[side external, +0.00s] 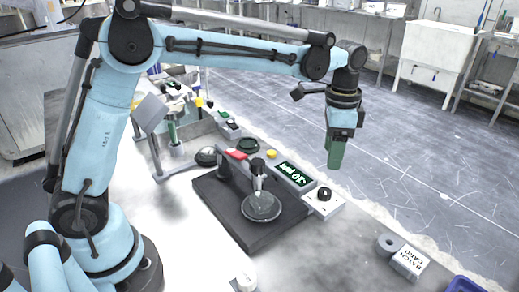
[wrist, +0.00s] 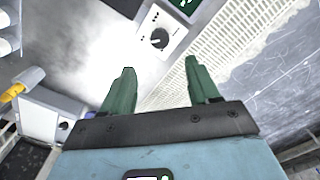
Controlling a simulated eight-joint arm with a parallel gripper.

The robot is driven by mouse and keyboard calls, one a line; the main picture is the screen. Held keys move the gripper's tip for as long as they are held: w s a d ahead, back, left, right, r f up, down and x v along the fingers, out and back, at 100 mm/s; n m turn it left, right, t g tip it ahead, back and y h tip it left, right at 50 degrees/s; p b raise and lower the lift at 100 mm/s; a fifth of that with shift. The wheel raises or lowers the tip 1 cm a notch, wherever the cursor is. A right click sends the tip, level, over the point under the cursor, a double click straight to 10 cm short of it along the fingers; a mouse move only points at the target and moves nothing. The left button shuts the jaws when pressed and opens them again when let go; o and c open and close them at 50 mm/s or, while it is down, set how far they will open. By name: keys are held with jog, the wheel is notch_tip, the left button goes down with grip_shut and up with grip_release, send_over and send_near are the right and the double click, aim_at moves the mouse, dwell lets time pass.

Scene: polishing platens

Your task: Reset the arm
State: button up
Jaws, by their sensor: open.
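My gripper (side external: 335,158) hangs from the end of my light blue arm in the side external view, pointing down. It is in the air near the bench's far edge, to the right of and above the control box with the green display (side external: 293,175). In the wrist view its two green fingers (wrist: 160,88) stand apart with nothing between them. The gripper is open and empty. Below the fingers in that view are the control box's black knob (wrist: 159,38) and part of the display.
A dark platen base (side external: 240,232) with a round glass-like disc (side external: 262,207) stands on the bench mid-view. A batch card block (side external: 409,262) and a grey ring (side external: 390,244) lie at right, near a blue tray (side external: 465,285).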

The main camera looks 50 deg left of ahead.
aim_at(325, 191)
jog(key=shift+r, duration=0.55)
jog(key=shift+f, duration=0.15)
notch_tip(325, 191, down, 12)
dwell(0.4)
